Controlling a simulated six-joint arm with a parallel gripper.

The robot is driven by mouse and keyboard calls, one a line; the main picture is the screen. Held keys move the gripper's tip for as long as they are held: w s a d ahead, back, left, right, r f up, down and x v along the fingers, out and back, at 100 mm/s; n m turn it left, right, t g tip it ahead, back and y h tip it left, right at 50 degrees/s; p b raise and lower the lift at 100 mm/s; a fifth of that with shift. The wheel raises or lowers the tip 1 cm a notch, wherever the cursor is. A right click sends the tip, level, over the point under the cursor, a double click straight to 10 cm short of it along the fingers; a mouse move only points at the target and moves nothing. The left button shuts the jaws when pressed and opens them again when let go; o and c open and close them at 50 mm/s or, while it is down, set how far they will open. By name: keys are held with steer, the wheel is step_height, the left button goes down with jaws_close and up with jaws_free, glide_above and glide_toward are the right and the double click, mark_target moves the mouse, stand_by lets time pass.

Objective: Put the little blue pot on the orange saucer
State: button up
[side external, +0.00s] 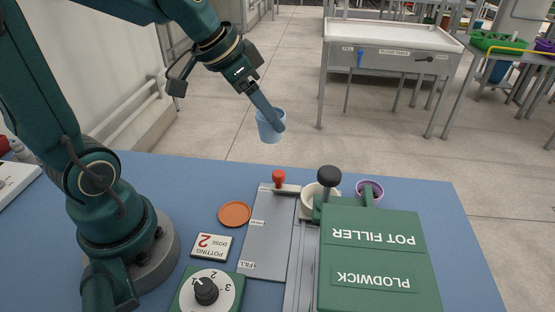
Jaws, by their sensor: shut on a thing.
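My gripper (270,118) is shut on the little blue pot (268,129) at the pot's right side. It holds the pot in the air, clear of the blue bench, and the pot looks roughly upright. I cannot see inside the pot. The orange saucer (235,214) lies flat and empty on the blue bench, below and to the left of the pot in the picture.
A green pot filler (375,262) with a black knob (329,175) stands at the right of the bench (440,200). Beside it are a grey plate (265,240), a red knob (279,178), a white pot (313,196) and a purple pot (370,190). A "POTTING DOSE 2" card (211,247) and a dial (207,290) sit near the saucer.

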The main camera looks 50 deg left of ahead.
steer(key=m, duration=0.1)
steer(key=s+m+h, duration=0.1)
steer(key=m, duration=0.1)
steer(key=shift+s+d+f+m+g+h, duration=0.25)
steer(key=shift+s+m+g+h, duration=0.05)
steer(key=shift+h, duration=0.1)
steer(key=s+a+m+g+h, duration=0.15)
steer(key=s+m+g, duration=0.25)
steer(key=m, duration=0.4)
steer(key=s+a+m+g+h, duration=0.1)
steer(key=s+a+m+g, duration=0.2)
steer(key=s+m, duration=0.35)
steer(key=m, duration=0.2)
glide_above(234, 211)
steer(key=shift+g, duration=0.3)
step_height(234, 211, down, 8)
steer(key=shift+r, duration=0.25)
steer(key=shift+f, duration=1.9)
steer(key=shift+f, duration=0.1)
